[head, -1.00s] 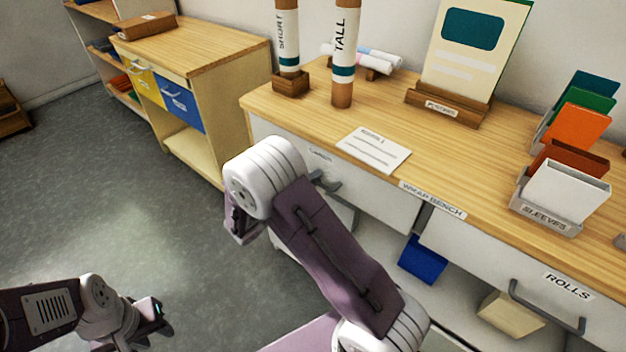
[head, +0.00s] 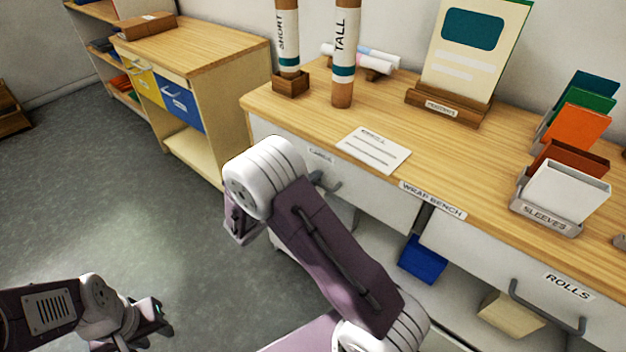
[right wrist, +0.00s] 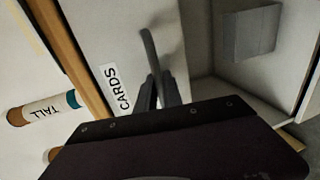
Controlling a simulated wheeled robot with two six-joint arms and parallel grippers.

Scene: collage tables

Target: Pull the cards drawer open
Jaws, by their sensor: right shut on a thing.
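The cards drawer (head: 385,196) is the white left-hand front under the wrap bench top. Its front looks flush with the bench, with no clear gap in view. Its CARDS label also shows in the right wrist view (right wrist: 116,88). My right gripper (right wrist: 158,88) is shut on the drawer's grey bar handle (right wrist: 150,48). In the head view, my right arm hides the gripper and part of the handle (head: 330,184). My left gripper (head: 160,316) is low at the left, away from the bench; its jaw opening is unclear.
The rolls drawer (head: 480,262) is to the right, with its own handle. A card (head: 374,150), tall tube (head: 344,55), short tube (head: 287,40) and sleeves rack (head: 545,215) stand or lie on the bench top. Open floor (head: 130,220) lies to the left.

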